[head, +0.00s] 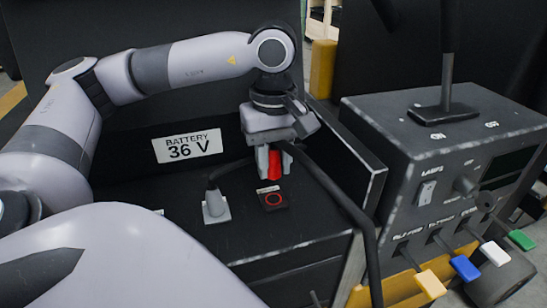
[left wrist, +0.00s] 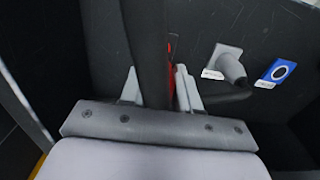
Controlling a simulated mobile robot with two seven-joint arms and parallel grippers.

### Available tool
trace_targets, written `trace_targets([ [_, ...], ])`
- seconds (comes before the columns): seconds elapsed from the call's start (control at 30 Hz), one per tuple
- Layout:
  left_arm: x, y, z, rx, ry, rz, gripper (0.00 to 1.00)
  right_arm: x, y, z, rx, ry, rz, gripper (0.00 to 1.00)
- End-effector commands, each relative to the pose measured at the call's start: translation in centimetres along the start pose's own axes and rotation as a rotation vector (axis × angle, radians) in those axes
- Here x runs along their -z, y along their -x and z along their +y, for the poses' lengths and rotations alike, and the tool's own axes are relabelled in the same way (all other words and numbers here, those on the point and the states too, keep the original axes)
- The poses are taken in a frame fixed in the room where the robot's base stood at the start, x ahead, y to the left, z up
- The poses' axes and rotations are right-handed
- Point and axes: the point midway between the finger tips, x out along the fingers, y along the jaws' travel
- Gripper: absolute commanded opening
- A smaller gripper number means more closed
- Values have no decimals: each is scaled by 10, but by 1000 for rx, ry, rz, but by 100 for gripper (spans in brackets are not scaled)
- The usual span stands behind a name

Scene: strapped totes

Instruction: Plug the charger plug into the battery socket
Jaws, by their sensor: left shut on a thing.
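The red charger plug (head: 275,165) is between the fingers of my left gripper (head: 268,162), which is shut on it and points down at the battery's top. A thick black cable (head: 330,185) runs from the gripper to the lower right. In the left wrist view, the cable (left wrist: 146,50) fills the space between my fingers (left wrist: 158,90), with a sliver of red beside it. A dark tile with a red ring (head: 273,200) lies just in front of the plug's lower end. The socket opening is hidden, so I cannot tell whether plug and socket touch. My right gripper is not in view.
A grey connector (head: 215,206) with its own cable stands left of the gripper. A blue ring tile (left wrist: 279,71) lies beside it in the left wrist view. A raised wall (head: 345,150) and a control box (head: 440,150) with coloured levers stand to the right.

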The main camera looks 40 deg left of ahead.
Motion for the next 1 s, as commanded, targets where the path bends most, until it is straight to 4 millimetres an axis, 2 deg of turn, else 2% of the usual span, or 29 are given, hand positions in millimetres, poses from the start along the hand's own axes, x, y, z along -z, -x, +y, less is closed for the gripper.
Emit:
trace_targets([
  [0.43,0,-42,-1,0,1,0,0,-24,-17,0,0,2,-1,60],
  [1.0,0,-46,0,-1,1,0,0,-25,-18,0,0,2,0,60],
])
